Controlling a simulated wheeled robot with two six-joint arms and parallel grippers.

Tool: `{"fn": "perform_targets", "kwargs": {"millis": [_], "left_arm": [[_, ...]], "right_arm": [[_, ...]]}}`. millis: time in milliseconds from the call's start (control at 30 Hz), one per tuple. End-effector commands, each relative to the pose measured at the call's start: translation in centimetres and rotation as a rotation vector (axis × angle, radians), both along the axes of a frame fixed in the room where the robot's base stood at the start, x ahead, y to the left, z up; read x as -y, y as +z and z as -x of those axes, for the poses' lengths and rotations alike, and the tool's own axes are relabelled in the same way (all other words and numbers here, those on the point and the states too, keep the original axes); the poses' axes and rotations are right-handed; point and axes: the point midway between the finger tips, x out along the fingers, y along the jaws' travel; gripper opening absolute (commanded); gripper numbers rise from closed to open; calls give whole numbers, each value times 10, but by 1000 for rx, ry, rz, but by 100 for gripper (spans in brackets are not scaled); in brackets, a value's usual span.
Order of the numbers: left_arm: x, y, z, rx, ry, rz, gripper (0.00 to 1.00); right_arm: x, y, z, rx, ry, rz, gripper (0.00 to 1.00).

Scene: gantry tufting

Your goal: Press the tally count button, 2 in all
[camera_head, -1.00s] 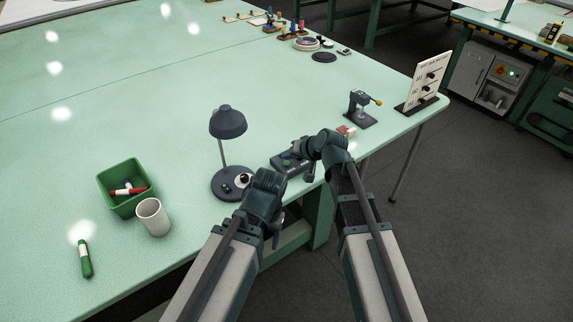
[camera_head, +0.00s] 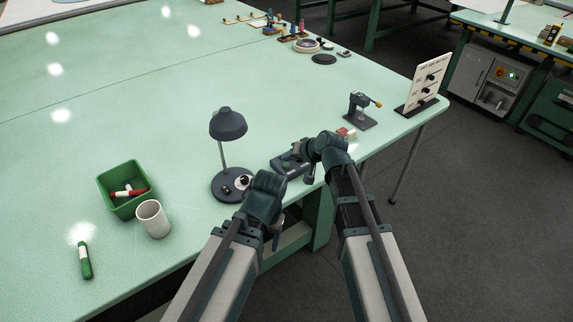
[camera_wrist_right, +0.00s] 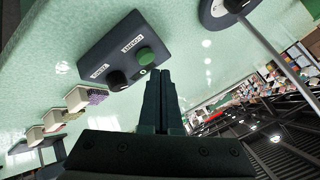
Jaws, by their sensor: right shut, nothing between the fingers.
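A dark box (camera_head: 281,168) with buttons lies near the table's front edge, partly hidden by my right arm. In the right wrist view the box (camera_wrist_right: 125,53) shows a green button (camera_wrist_right: 146,55), a black knob (camera_wrist_right: 117,78) and two small labels that I cannot read surely. My right gripper (camera_wrist_right: 158,72) is shut and empty. Its fingertips are close beside the green button; I cannot tell whether they touch the box. In the head view my right gripper (camera_head: 291,157) is over the box. My left gripper (camera_head: 277,236) hangs at the table's front edge, its fingers mostly hidden.
A desk lamp (camera_head: 228,124) stands left of the box. A green bin (camera_head: 124,208) with markers, a white cup (camera_head: 153,218) and a green marker (camera_head: 85,260) are further left. A small clamp-like device (camera_head: 359,108) and an upright panel (camera_head: 425,84) stand to the right.

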Motion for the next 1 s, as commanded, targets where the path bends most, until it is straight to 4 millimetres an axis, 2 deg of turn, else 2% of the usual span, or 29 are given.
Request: {"fn": "perform_targets", "kwargs": {"millis": [667,1000], "left_arm": [[0,0,0,0,0,0,63],[0,-9,0,0,0,0,63]], "right_arm": [[0,0,0,0,0,0,0],[0,-9,0,0,0,0,0]]}}
